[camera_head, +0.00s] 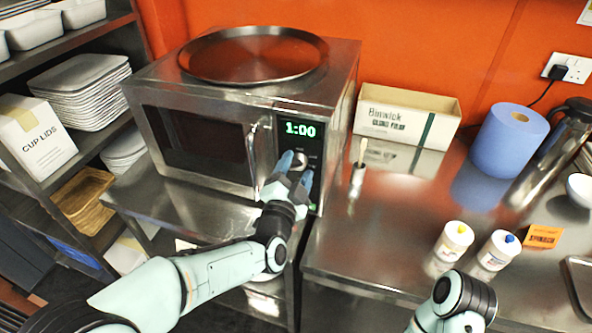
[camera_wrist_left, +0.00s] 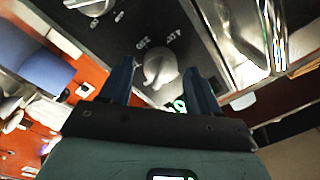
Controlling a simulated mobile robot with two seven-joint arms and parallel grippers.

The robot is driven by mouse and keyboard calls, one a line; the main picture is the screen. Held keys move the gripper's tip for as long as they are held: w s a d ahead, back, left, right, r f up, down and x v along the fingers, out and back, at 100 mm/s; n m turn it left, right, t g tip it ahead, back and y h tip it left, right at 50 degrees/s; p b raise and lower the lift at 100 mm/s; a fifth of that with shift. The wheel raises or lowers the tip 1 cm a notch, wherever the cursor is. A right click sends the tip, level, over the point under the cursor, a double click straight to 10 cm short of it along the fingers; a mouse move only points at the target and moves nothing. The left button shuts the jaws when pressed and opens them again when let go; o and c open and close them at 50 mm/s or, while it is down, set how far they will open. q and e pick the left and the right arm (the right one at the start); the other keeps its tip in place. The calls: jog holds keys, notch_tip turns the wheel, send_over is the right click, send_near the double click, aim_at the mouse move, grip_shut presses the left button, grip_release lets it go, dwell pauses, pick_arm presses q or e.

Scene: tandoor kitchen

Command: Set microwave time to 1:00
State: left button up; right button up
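The steel microwave (camera_head: 215,140) stands on a steel counter with its door shut. Its green display (camera_head: 300,130) reads 1:00, and part of it shows upside down in the left wrist view (camera_wrist_left: 178,104). My left gripper (camera_head: 297,168) is at the control panel, just below the display. In the left wrist view its two blue fingers (camera_wrist_left: 160,80) are spread on either side of a pale round knob (camera_wrist_left: 160,68), with visible gaps to the knob. A second knob (camera_wrist_left: 95,5) shows at the top edge of that view. Part of my right arm shows at the bottom right, but its gripper does not.
A round metal tray (camera_head: 252,72) lies on the microwave. A cardboard box (camera_head: 405,115), a blue paper roll (camera_head: 510,140) and two white tubs (camera_head: 454,241) stand on the right counter. Shelves with a cup lids box (camera_head: 36,140) are at the left.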

pick_arm(q)
jog(key=shift+s, duration=0.15)
jog(key=b+v, duration=0.1)
jog(key=v, duration=1.2)
jog(key=shift+b, duration=0.3)
jog(key=shift+f, duration=0.1)
